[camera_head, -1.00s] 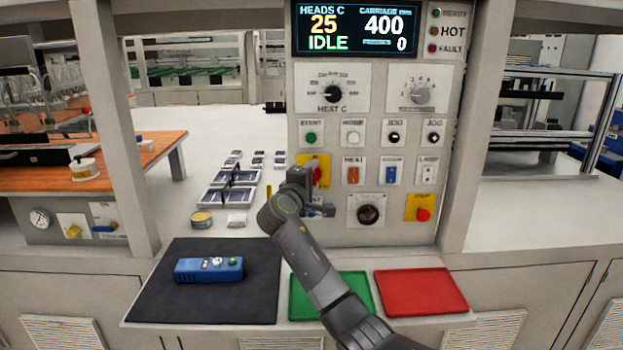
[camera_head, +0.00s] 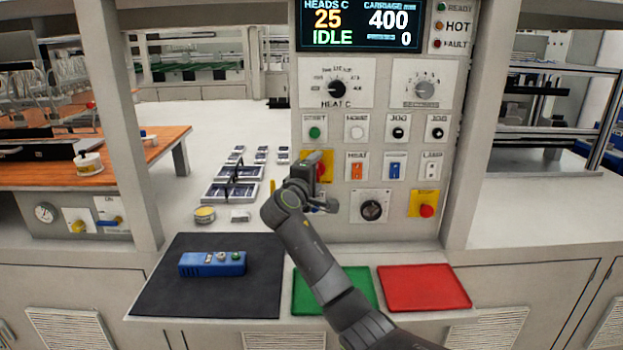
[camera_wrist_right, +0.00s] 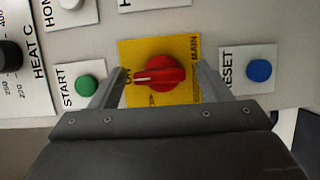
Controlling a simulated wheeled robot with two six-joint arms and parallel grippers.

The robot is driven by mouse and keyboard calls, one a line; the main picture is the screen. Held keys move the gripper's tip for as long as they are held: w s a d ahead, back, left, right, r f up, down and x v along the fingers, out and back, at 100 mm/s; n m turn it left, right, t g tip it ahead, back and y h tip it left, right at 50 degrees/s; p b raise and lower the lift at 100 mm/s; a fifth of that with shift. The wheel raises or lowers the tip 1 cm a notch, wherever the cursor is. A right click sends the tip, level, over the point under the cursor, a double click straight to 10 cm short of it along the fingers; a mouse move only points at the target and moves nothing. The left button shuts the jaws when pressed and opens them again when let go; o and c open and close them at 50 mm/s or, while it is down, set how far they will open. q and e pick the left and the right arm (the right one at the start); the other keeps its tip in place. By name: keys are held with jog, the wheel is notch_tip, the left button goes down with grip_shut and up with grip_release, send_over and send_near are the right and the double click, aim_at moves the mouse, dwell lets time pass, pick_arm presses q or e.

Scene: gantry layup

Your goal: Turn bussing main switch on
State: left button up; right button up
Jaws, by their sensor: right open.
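The bussing main switch is a red rotary knob on a yellow plate (camera_head: 328,156), largely hidden behind my right gripper (camera_head: 312,178) in the head view. In the right wrist view the red knob (camera_wrist_right: 165,72) shows clearly, with its white mark toward the printed ON. My right gripper is open there, one finger on each side of the knob, with visible gaps. Whether the fingers reach past the knob's face is hard to tell. My left gripper is not in view.
A green START button (camera_wrist_right: 88,85) and a blue RESET button (camera_wrist_right: 259,70) flank the switch. A red stop button (camera_head: 427,211) is lower right. The display (camera_head: 360,24) reads IDLE. A blue box (camera_head: 213,264) lies on a black mat (camera_head: 160,300), beside green (camera_head: 362,280) and red (camera_head: 425,288) trays.

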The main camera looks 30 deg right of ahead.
jog(key=b+v, duration=0.4)
jog(key=v, duration=1.3)
jog(key=shift+a, duration=0.15)
jog(key=shift+s+r, duration=0.1)
